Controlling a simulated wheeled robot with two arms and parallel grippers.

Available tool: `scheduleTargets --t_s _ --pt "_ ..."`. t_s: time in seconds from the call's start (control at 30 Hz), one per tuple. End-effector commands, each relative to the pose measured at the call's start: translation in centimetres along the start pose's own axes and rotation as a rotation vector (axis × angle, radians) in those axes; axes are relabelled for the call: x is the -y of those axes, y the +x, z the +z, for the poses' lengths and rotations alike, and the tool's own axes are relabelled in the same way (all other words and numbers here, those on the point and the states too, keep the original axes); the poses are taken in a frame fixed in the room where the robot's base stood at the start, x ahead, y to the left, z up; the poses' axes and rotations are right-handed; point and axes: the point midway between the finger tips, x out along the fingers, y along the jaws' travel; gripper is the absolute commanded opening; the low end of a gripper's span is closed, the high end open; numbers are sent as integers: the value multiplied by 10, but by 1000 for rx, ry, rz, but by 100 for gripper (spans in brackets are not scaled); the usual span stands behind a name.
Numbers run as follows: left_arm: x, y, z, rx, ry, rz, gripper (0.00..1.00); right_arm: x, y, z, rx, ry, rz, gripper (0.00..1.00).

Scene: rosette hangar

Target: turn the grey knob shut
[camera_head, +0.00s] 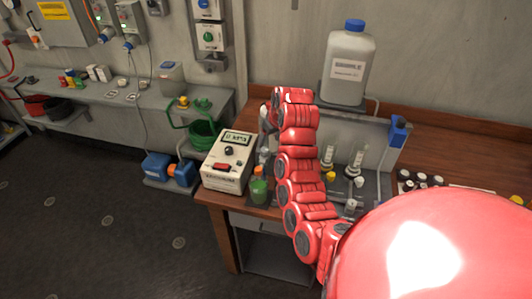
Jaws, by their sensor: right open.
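My right arm reaches in from the lower right, and its red links cover the middle of the workbench. My right gripper (267,118) is at the far end of the arm, small and partly hidden by the wrist. It is open, near the back left part of the bench rig (378,133). I cannot make out a grey knob clearly; it may be hidden behind my arm or gripper. I cannot tell whether the gripper touches anything. My left gripper is not in view.
A white jug with a blue cap (346,70) stands on a raised stand behind the rig. A white meter box (229,160) and a green bottle (259,186) are left of my arm. Small black-capped bottles (420,181) stand on the right. The floor at left is clear.

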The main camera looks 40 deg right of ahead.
Motion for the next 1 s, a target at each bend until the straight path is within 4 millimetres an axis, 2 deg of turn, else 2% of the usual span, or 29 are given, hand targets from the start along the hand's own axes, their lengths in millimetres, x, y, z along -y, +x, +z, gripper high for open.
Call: scheduleTargets --t_s 0.03,0.13,0.23,0.4,0.6,0.83,0.87,1.0 --pt "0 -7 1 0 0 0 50 1 17 3 6 -2 -2 69" --pt "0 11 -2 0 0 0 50 0 28 0 10 2 -4 69" --pt "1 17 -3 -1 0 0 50 1 44 0 7 0 -4 69" --pt "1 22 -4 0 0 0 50 0 61 0 4 0 -3 69" --pt "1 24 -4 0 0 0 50 1 70 0 1 0 -2 69" --pt "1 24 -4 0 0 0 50 0 70 0 0 0 -1 69" --pt "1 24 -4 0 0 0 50 0 70 0 0 1 -1 67" --pt "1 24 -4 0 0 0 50 0 70 0 0 0 -1 42"
